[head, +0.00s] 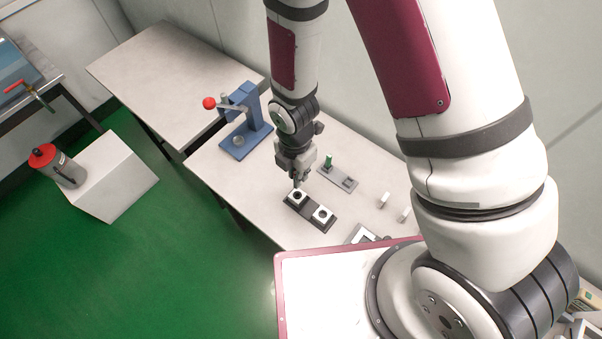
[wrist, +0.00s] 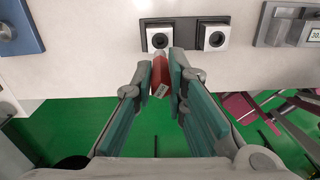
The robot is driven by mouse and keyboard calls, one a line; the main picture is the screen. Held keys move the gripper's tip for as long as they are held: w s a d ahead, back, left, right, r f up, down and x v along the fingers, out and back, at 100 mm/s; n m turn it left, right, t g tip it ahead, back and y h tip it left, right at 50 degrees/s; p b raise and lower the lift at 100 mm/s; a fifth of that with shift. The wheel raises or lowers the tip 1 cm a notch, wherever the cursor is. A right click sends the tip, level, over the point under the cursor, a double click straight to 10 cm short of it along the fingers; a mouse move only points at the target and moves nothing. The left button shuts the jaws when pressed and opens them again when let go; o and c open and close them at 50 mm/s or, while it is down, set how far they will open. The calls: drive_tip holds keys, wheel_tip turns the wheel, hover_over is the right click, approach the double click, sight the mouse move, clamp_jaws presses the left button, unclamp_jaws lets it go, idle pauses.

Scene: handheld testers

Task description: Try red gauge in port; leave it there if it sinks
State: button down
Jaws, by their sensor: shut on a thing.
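My gripper (wrist: 161,70) is shut on the red gauge (wrist: 160,78), which shows between the teal-padded fingers in the wrist view. The gauge's pale far end lies at the front edge of the left white block (wrist: 153,33), which has a round dark port. A second white block (wrist: 215,37) with a port sits beside it on the same dark base (wrist: 187,35). In the head view my gripper (head: 297,180) is just above one block (head: 291,201); the gauge is hard to make out there. I cannot tell whether the gauge touches the block.
A grey holder (head: 336,176) with a green gauge (head: 328,161) stands behind the ports. A blue press (head: 240,146) with a red knob is left of my arm. Two small white pieces (head: 384,199) lie to the right. The table's front edge is close to the ports.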

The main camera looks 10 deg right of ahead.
drive_tip(key=shift+f+b, duration=0.55)
drive_tip(key=shift+f, duration=1.8)
drive_tip(key=shift+f, duration=0.65)
idle(0.6)
drive_tip(key=shift+r+p, duration=0.5)
drive_tip(key=shift+r, duration=0.05)
idle(3.9)
